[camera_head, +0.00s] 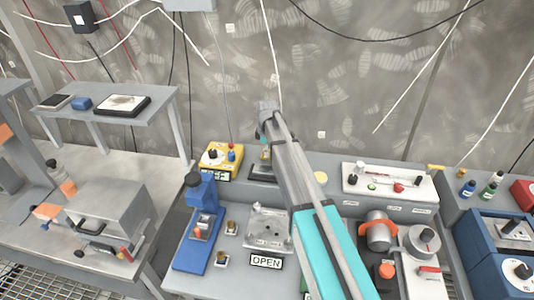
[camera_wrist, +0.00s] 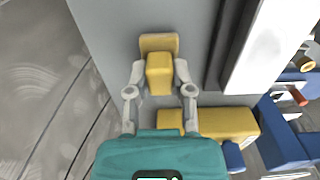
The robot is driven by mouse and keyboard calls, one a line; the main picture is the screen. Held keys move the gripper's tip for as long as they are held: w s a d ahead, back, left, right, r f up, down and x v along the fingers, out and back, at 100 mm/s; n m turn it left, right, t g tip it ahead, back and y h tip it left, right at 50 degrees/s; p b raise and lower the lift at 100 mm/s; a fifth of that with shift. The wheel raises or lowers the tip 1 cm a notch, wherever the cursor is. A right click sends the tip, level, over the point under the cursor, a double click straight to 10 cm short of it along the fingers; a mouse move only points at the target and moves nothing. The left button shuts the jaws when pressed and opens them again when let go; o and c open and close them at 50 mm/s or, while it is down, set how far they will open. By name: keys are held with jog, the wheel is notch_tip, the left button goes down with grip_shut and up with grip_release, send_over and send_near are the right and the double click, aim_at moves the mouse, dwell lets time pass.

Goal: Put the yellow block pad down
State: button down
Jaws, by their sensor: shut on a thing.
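In the wrist view, my gripper (camera_wrist: 160,80) is shut on a yellow block (camera_wrist: 160,76), one finger on each side. A wider yellow piece (camera_wrist: 158,42) shows just beyond the block; I cannot tell whether the two are joined. Both appear over a grey surface, and whether the block touches it is unclear. In the head view, my gripper (camera_head: 266,155) points down over the back of the grey workbench, right of a yellow box with knobs (camera_head: 220,157). The block is too small and too covered by my arm to make out there.
The yellow box (camera_wrist: 228,122) lies close beside my gripper in the wrist view. A white panel with knobs (camera_head: 385,181) stands to the right. A blue press (camera_head: 200,228) and a metal plate (camera_head: 268,224) stand nearer the front. The wall rises behind the bench.

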jog(key=shift+f, duration=0.15)
jog(key=c, duration=0.5)
grip_release()
jog(key=shift+r, duration=0.2)
notch_tip(320, 180, up, 12)
jog(key=p, duration=1.2)
dwell(0.5)
